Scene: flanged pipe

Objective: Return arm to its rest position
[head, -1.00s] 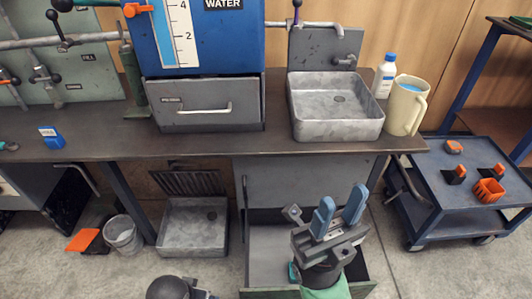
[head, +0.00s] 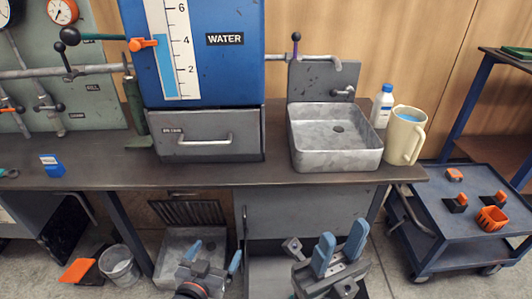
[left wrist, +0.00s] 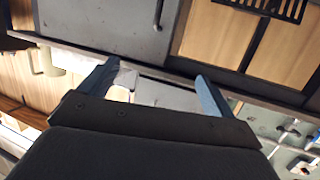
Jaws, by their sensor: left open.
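My left gripper (head: 215,250) is low in the head view, in front of the lower grey basin under the bench. Its two blue fingers stand apart with nothing between them. In the left wrist view the fingers (left wrist: 153,80) are spread wide and empty, with the grey cabinet front beyond them. My right gripper (head: 341,240) is further right, in front of the grey cabinet below the sink. Its two blue fingers point up with an empty gap between them. Most of both arms is outside the head view.
The dark bench (head: 200,172) carries a sink (head: 336,155), a beige jug (head: 405,135), a white bottle (head: 382,108) and a blue water tank (head: 225,75). A grey bucket (head: 120,265) stands left on the floor. A blue cart (head: 440,215) stands right.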

